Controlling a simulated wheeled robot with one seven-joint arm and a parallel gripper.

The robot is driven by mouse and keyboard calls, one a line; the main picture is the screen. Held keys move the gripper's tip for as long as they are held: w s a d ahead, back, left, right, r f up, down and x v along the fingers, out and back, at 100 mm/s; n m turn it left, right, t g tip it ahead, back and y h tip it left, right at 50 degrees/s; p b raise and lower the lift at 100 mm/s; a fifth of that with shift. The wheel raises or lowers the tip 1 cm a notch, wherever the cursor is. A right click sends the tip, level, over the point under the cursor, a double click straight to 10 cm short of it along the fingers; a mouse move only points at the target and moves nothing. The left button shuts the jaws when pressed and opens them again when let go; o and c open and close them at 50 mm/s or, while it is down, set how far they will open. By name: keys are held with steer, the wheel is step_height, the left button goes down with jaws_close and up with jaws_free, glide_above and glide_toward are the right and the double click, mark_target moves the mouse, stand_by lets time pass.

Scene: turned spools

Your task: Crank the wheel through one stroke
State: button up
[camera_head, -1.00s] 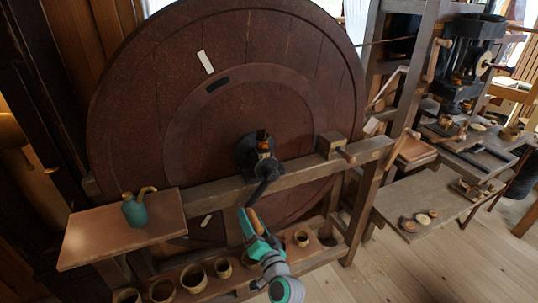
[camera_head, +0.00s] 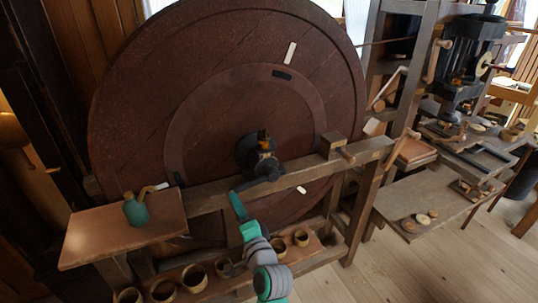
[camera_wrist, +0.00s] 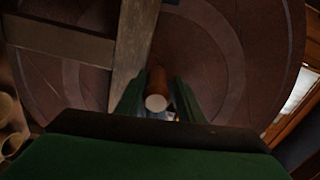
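The big dark red-brown wheel (camera_head: 230,110) stands upright in a wooden frame. My gripper (camera_head: 238,198) is at the outer end of this arm, in front of the frame's crossbar. In the wrist view, the brown wooden crank handle (camera_wrist: 157,88) lies between the two green fingers of my gripper (camera_wrist: 158,97), its round end facing the camera. The fingers close around it on both sides. My gripper hides the handle in the head view.
A wooden crossbar (camera_head: 212,196) runs behind my gripper. A shelf (camera_head: 90,235) with a teal oil can (camera_head: 136,210) juts out at left. Several small pots (camera_head: 196,277) stand on a low ledge below.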

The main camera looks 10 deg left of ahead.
steer(key=shift+r+m, duration=1.1)
steer(key=shift+r, duration=0.45)
step_height(320, 180, up, 3)
steer(key=shift+w+d+r+m, duration=0.1)
steer(key=shift+d+r+m, duration=0.1)
steer(key=shift+m, duration=0.8)
steer(key=shift+w+d+r+m, duration=0.15)
steer(key=shift+d+r+m, duration=0.05)
steer(key=shift+r+m, duration=0.45)
steer(key=shift+w+d+r+m, duration=0.15)
steer(key=shift+r+m, duration=0.3)
steer(key=shift+r, duration=0.25)
steer(key=w+d+r+m, duration=0.5)
steer(key=d+r+m, duration=0.2)
steer(key=d+m, duration=0.1)
steer(key=shift+m, duration=0.8)
steer(key=shift+a+f, duration=0.1)
steer(key=shift+a, duration=0.2)
steer(key=shift+s+a, duration=0.1)
steer(key=shift+a, duration=0.05)
steer(key=v, duration=1.1)
steer(key=shift+d, duration=0.35)
